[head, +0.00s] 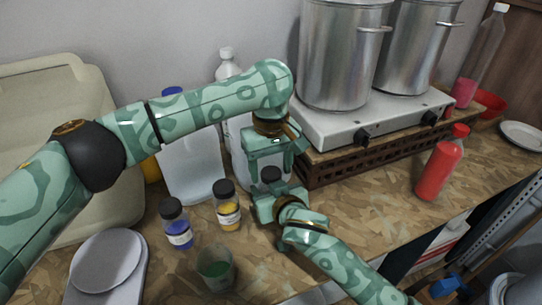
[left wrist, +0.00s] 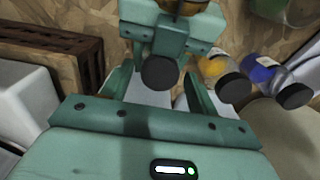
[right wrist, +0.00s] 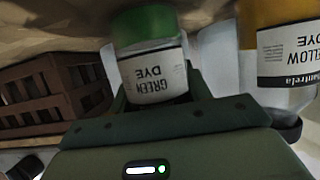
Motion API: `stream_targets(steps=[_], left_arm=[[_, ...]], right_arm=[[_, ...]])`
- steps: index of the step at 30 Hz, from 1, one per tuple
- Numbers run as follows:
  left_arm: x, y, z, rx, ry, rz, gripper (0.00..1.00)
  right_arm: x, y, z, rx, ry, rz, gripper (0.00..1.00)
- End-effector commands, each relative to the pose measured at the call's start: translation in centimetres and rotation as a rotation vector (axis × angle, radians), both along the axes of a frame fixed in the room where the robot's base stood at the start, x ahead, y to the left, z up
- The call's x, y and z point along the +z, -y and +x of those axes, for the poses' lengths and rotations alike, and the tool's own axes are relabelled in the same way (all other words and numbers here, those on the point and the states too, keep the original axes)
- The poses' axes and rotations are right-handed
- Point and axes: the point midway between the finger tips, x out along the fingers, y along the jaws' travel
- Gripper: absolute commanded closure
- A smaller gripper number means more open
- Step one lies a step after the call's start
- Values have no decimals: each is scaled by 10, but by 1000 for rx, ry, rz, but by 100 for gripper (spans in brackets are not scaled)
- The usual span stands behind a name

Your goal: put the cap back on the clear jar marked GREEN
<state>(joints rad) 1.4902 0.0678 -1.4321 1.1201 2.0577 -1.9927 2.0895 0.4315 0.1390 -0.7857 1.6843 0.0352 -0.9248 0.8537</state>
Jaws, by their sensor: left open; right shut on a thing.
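The clear jar marked GREEN (right wrist: 152,75) shows in the right wrist view, upside down in that picture, with green dye inside. My right gripper (head: 272,196) is shut on it from the front. A black cap (head: 270,174) sits at the jar's top, between my two grippers; it also shows in the left wrist view (left wrist: 159,73). I cannot tell whether it is screwed tight. My left gripper (head: 268,158) is open above the jar, with its fingers on both sides of the cap, apparently not touching it. The jar's body is mostly hidden in the head view.
Black-capped blue (head: 176,224) and yellow (head: 227,206) dye jars stand to the left. A cup with green liquid (head: 215,268) and a scale (head: 106,262) are at the front left. A hotplate with pots (head: 375,120) is behind. A red bottle (head: 440,165) stands right; board between is clear.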

Motion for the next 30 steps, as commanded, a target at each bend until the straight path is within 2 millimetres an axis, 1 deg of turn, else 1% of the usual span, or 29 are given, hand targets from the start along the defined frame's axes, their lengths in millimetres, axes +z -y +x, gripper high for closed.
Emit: stream_targets(steps=[8,9,11,12,13,14,19,20,25,27,30], left_arm=[[-2,0,0,0,1,0,41],[-2,0,0,0,1,0,46],[-2,0,0,0,1,0,63],[-2,0,0,0,1,0,74],[-2,0,0,0,1,0,82],[-2,0,0,0,1,0,87],[-1,0,0,-8,0,0,87],[-1,0,0,-28,0,0,87],[-2,0,0,-247,1,-2,87],[-2,0,0,-286,2,-2,87],[-2,0,0,-289,2,-2,87]], right_arm=[[-1,0,0,0,-3,-1,100],[-1,0,0,0,-3,-1,100],[-1,0,0,0,-3,-1,100],[-1,0,0,0,-3,-1,100],[-1,0,0,0,-3,-1,100],[-1,0,0,0,-3,-1,100],[-1,0,0,-1,-3,-2,100],[-1,0,0,-1,-3,-2,100],[-1,0,0,-1,-3,-2,100],[-1,0,0,-1,-3,-2,100],[-1,1,0,-1,-3,-2,100]])
